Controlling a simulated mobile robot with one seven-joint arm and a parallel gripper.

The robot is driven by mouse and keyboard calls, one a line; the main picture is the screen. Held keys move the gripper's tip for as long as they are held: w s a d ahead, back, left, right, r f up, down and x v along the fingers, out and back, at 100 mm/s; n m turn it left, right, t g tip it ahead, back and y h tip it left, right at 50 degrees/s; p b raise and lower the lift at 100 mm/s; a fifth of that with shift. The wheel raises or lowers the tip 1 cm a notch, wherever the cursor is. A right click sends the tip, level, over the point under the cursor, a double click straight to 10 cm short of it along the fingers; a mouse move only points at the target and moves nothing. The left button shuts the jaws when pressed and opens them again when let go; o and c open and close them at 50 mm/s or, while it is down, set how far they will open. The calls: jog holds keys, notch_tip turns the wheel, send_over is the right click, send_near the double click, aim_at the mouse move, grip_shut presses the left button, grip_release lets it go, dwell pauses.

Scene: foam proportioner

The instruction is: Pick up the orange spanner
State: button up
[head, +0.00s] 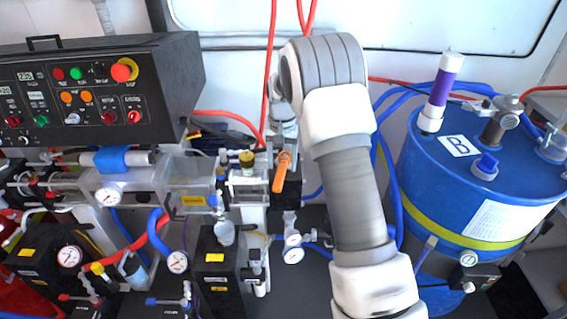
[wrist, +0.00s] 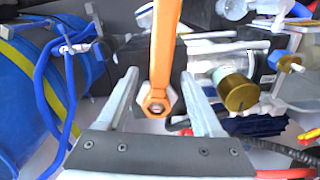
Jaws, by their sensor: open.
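The orange spanner (head: 281,173) hangs upright in the head view, beside the clear block and brass-coloured fitting of the machine. In the wrist view the spanner (wrist: 165,50) runs down the middle, its near end seated around a metal nut or stud (wrist: 156,101). My gripper (wrist: 160,75) is open, with one finger on each side of the spanner and visible gaps between. In the head view my gripper (head: 284,138) is just above the spanner, partly hidden by my arm.
A brass cap (wrist: 238,92) sits close to the right finger in the wrist view. A blue drum (head: 440,180) with blue hoses stands at right. A black control box (head: 160,85) is at left. Red hoses (head: 268,70) pass close by the gripper.

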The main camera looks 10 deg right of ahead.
aim_at(282, 165)
jog(key=shift+f, duration=0.25)
grip_shut()
jog(key=shift+r, duration=0.1)
jog(key=shift+r, duration=0.1)
notch_tip(282, 165, up, 4)
jog(key=shift+w+r, duration=0.1)
jog(key=s+d+r, duration=0.5)
jog(key=d+r, duration=0.1)
jog(key=d, duration=0.4)
jog(key=shift+s+d+r+b, duration=0.25)
jog(key=shift+s+r+b, duration=0.05)
jog(key=shift+b, duration=0.15)
